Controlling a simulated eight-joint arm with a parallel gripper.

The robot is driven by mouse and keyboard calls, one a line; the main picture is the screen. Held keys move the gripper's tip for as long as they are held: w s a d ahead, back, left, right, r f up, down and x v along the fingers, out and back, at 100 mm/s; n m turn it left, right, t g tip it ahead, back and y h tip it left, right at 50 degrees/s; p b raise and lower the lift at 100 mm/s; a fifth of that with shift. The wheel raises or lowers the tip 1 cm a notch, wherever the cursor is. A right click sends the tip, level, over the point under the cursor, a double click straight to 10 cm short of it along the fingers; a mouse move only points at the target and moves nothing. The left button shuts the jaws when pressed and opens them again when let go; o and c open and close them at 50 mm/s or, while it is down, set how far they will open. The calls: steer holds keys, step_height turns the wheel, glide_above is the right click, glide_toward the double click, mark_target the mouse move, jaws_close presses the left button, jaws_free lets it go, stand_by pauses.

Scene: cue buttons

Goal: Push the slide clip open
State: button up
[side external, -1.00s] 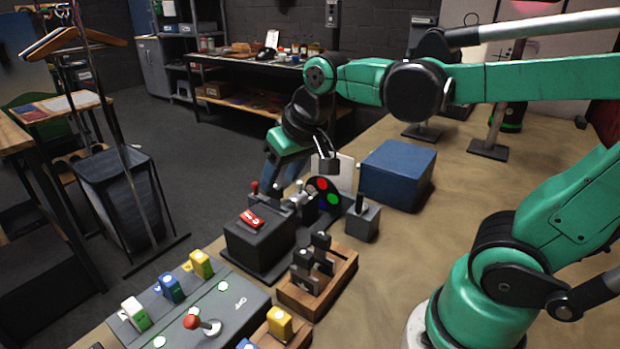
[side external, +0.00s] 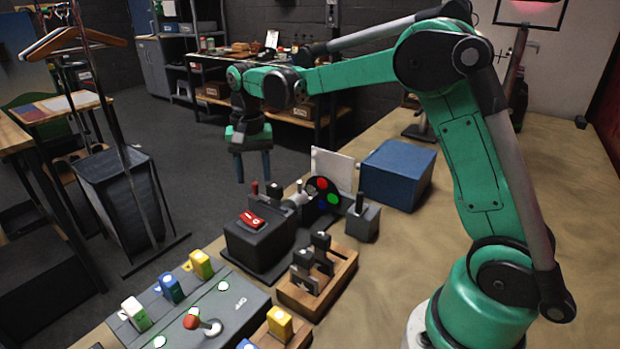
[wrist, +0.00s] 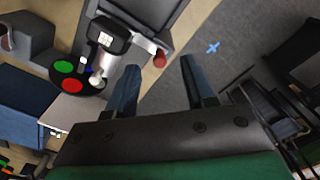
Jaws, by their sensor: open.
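I cannot tell for certain which part is the slide clip. Dark upright clip-like pieces (side external: 303,271) stand in a wooden holder (side external: 296,304) at the table's front. Behind it a dark box (side external: 258,244) carries a red switch (side external: 253,220). My gripper (side external: 254,178) hangs in the air left of and above these things, fingers down, apart and empty. In the wrist view my gripper (wrist: 160,66) shows both fingers spread, with a red-tipped lever (wrist: 159,58) beyond the gap and apart from them.
A disc (side external: 322,191) with red, green and blue spots stands before a white board (side external: 331,168). Right of it are a grey lever box (side external: 369,222) and a blue box (side external: 398,174). A grey panel (side external: 234,306) with coloured blocks is in front.

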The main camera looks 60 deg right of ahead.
steer(key=shift+f, duration=1.05)
jaws_close()
stand_by(0.6)
